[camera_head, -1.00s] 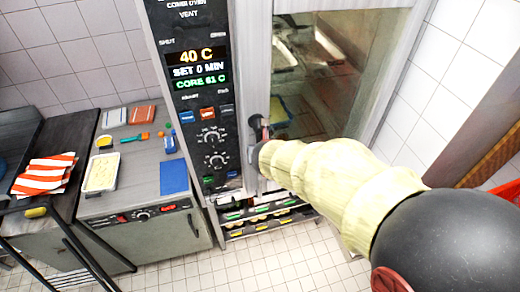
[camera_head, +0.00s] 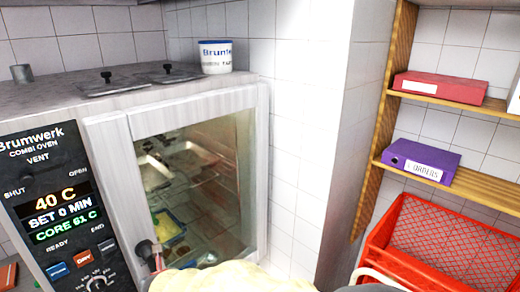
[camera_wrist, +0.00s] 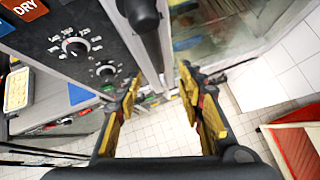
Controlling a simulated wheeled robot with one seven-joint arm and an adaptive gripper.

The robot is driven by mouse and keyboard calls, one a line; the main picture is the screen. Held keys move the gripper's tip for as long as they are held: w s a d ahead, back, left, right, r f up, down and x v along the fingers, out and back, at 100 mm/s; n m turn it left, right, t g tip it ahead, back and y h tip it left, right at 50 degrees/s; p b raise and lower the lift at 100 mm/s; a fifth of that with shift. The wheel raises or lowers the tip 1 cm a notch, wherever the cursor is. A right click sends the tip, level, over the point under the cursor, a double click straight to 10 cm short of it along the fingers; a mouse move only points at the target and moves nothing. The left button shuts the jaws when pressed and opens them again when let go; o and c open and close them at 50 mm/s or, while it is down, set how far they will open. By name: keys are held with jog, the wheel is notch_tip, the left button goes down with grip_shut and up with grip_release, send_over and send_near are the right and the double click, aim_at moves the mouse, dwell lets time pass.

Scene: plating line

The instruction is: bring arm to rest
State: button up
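My gripper (camera_wrist: 160,105) is open in the wrist view, its two black fingers with yellow pads standing apart. Floor tiles and the edge of the oven front show between them, and nothing is held. The black oven door handle (camera_wrist: 142,14) lies beyond the fingertips, near the top of that view. The oven panel (camera_head: 55,190) reads 40 C.
A red crate (camera_head: 375,245) stands at the lower right. Wooden shelves (camera_head: 375,190) hold a red binder (camera_head: 440,88) and a purple binder (camera_head: 422,160). A white tub (camera_head: 215,57) stands on the oven. A counter with a pale tray (camera_wrist: 17,90) lies left.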

jog(key=s+d+f+m+g+h+b, duration=0.1)
jog(key=s+d+f+m+h+b, duration=0.15)
jog(key=d+m, duration=0.9)
jog(key=s+d+f+m+g+h+b, duration=0.1)
jog(key=s+d+f+m+h+b, duration=0.15)
jog(key=d+m, duration=0.95)
jog(key=s+d+f+m+b, duration=0.2)
jog(key=s+d+m+b, duration=0.2)
jog(key=d, duration=0.5)
jog(key=s+d+f+m+b, duration=0.2)
jog(key=s+d+m+b, duration=0.2)
jog(key=d+m+b, duration=0.4)
jog(key=s+d+f+m+b, duration=0.2)
jog(key=s+d+m+b, duration=0.2)
jog(key=d, duration=0.7)
jog(key=shift+s+f+m+b, duration=0.2)
jog(key=shift+s+m+b, duration=0.15)
jog(key=shift+m+b, duration=0.75)
jog(key=shift+a, duration=0.1)
